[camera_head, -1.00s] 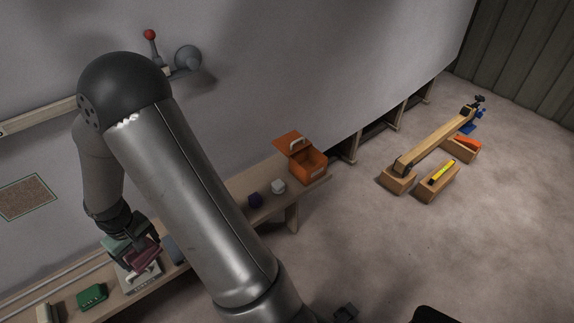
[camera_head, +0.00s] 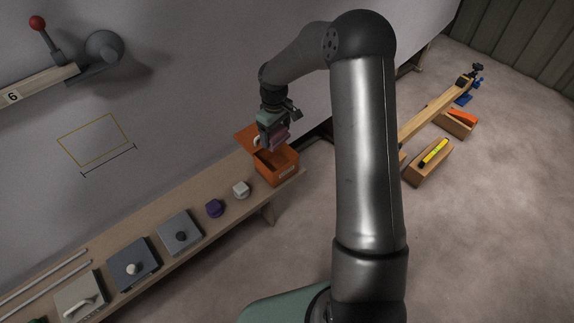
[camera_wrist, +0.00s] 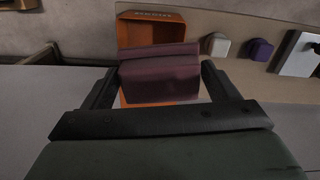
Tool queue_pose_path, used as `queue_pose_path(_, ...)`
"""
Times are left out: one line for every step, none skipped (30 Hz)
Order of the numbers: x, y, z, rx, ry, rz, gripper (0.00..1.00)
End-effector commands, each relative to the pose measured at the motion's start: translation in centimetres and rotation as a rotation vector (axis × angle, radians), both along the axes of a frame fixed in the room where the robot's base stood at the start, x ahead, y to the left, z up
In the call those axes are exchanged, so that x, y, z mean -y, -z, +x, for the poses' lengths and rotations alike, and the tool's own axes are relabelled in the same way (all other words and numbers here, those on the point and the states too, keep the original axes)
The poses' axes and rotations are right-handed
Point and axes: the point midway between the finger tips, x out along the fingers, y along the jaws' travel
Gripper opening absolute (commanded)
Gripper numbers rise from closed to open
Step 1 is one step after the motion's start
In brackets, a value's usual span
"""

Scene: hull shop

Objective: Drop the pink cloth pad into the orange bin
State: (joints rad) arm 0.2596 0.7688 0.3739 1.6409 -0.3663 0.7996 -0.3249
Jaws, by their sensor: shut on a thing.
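My gripper (camera_head: 274,141) is shut on the pink cloth pad (camera_head: 279,136), which looks dull maroon. In the wrist view the pad (camera_wrist: 160,76) sits between the two fingers. The orange bin (camera_head: 285,170) stands at the right end of the wooden shelf, with its lid (camera_head: 247,139) open toward the wall. In the head view the pad is above the bin's opening. In the wrist view the bin (camera_wrist: 146,28) lies beyond and below the pad, which hides much of its inside.
On the shelf (camera_head: 205,190), left of the bin, are a white block (camera_head: 240,189), a purple piece (camera_head: 214,208) and several square plates with knobs, such as the nearest grey one (camera_head: 180,232). The curved wall rises close behind. Wooden boxes (camera_head: 429,162) stand on the floor at right.

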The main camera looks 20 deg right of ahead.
Motion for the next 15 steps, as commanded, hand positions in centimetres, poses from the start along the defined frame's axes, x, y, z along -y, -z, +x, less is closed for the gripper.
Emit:
queue_pose_path(-0.1,0.9,1.6,0.002,-0.072,0.002,0.61)
queue_pose_path(0.0,0.9,2.3,0.003,-0.113,0.003,0.61)
queue_pose_path(0.1,0.9,3.0,0.000,-0.158,0.003,0.61)
queue_pose_path(0.2,0.9,3.5,0.001,-0.186,0.003,0.61)
queue_pose_path(0.2,0.9,3.8,0.000,-0.208,0.003,0.61)
queue_pose_path(0.3,0.9,4.1,0.000,-0.229,0.003,0.61)
queue_pose_path(0.3,1.0,4.2,-0.001,-0.240,0.004,0.61)
queue_pose_path(0.3,1.0,4.3,-0.001,-0.246,0.003,0.61)
queue_pose_path(0.4,1.1,4.4,-0.001,-0.250,0.003,0.61)
queue_pose_path(0.4,1.3,4.4,-0.001,-0.251,0.003,0.61)
queue_pose_path(0.4,1.5,4.3,-0.002,-0.250,0.002,0.61)
queue_pose_path(0.4,1.8,4.3,-0.002,-0.250,0.004,0.61)
queue_pose_path(0.4,2.1,4.3,-0.002,-0.249,0.004,0.61)
queue_pose_path(0.4,2.4,4.3,-0.002,-0.249,0.004,0.61)
queue_pose_path(0.4,2.8,4.3,-0.003,-0.249,0.003,0.61)
